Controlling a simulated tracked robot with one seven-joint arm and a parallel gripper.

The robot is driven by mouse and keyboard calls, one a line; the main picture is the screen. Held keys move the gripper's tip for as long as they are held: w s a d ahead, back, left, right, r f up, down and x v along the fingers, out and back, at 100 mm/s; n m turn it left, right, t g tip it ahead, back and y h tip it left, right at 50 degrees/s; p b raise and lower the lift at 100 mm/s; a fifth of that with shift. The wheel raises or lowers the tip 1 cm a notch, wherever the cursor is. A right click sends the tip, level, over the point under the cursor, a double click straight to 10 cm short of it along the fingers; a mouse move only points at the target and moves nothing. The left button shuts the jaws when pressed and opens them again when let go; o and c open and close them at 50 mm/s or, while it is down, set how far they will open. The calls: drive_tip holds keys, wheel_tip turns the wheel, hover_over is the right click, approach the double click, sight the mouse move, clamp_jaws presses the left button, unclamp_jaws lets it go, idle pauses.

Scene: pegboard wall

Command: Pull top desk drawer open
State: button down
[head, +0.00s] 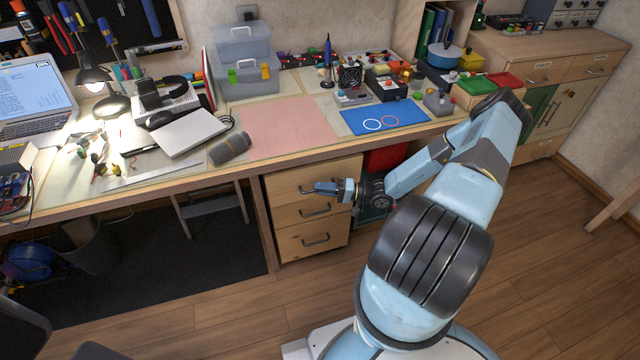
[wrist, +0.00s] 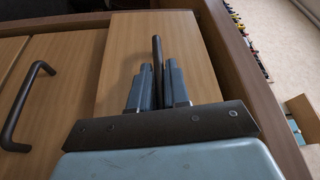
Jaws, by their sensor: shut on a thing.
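The top desk drawer (head: 290,180) is the uppermost of the wooden drawers under the desk. Its front looks flush with the drawers below in the head view. My gripper (head: 318,187) reaches in from the right at the top drawer's handle. In the wrist view my gripper (wrist: 157,82) has its two fingers on either side of the dark bar handle (wrist: 157,55), shut on it. The top drawer front (wrist: 125,45) fills the middle of the wrist view. Part of the handle is hidden by the fingers.
The second drawer's handle (head: 314,210) and the bottom drawer's handle (head: 315,240) are below. The desk top (head: 285,125) above holds a laptop, boxes and tools. The wooden floor (head: 230,310) in front of the drawers is clear.

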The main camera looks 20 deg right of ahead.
drive_tip(key=s, duration=2.9)
drive_tip(key=shift+f, duration=0.25)
drive_tip(key=shift+d, duration=0.1)
drive_tip(key=c, duration=1.4)
unclamp_jaws()
drive_tip(key=shift+c, duration=0.2)
drive_tip(key=shift+o, duration=1.3)
drive_tip(key=shift+r, duration=0.1)
drive_tip(key=v, duration=1.3)
drive_tip(key=shift+s+d, duration=0.2)
drive_tip(key=shift+d, duration=0.15)
